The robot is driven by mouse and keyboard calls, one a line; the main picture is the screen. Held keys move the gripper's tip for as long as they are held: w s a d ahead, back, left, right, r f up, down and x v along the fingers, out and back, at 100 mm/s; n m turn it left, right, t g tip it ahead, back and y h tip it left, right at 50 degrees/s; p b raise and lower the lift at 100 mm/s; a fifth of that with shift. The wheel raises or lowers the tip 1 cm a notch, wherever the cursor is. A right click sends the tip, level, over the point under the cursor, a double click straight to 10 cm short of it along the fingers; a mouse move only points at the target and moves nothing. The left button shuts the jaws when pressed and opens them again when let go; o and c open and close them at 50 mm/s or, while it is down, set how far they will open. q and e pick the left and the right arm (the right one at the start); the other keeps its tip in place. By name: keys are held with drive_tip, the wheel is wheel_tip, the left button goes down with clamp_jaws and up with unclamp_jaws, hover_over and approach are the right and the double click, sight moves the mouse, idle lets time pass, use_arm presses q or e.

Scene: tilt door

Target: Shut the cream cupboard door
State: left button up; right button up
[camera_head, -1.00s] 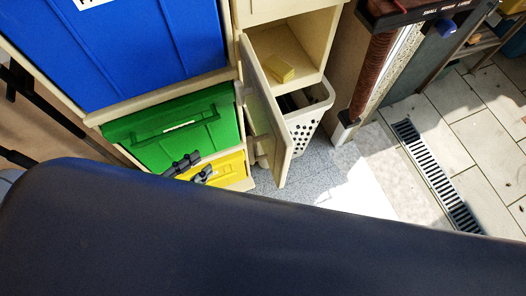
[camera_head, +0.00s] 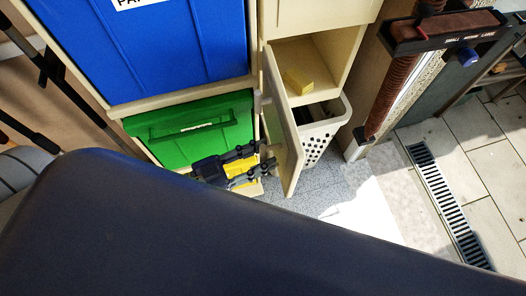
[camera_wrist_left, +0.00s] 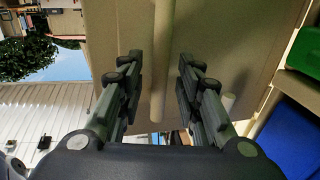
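The cream cupboard door (camera_head: 290,162) stands open in the head view, swung out from the cream cupboard (camera_head: 306,60). Its inside holds a yellow block (camera_head: 298,82). My left gripper (camera_head: 268,158) is at the door's outer face, low on its left side. In the left wrist view my left gripper (camera_wrist_left: 158,68) is open, its two fingers apart. A cream upright bar (camera_wrist_left: 164,50), which looks like the door's handle, shows between the fingers, with gaps on both sides. The door's face (camera_wrist_left: 215,40) fills the view behind it. My right gripper is not in view.
Blue (camera_head: 150,50) and green (camera_head: 190,130) bin fronts stand left of the door. A white perforated basket (camera_head: 322,132) is below the open compartment. A column with a brown wrap (camera_head: 382,90) stands to the right. A floor grate (camera_head: 445,205) lies further right.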

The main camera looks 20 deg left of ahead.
use_arm(q)
drive_tip(key=shift+w+d, duration=0.35)
clamp_jaws()
drive_tip(key=shift+d, duration=0.1)
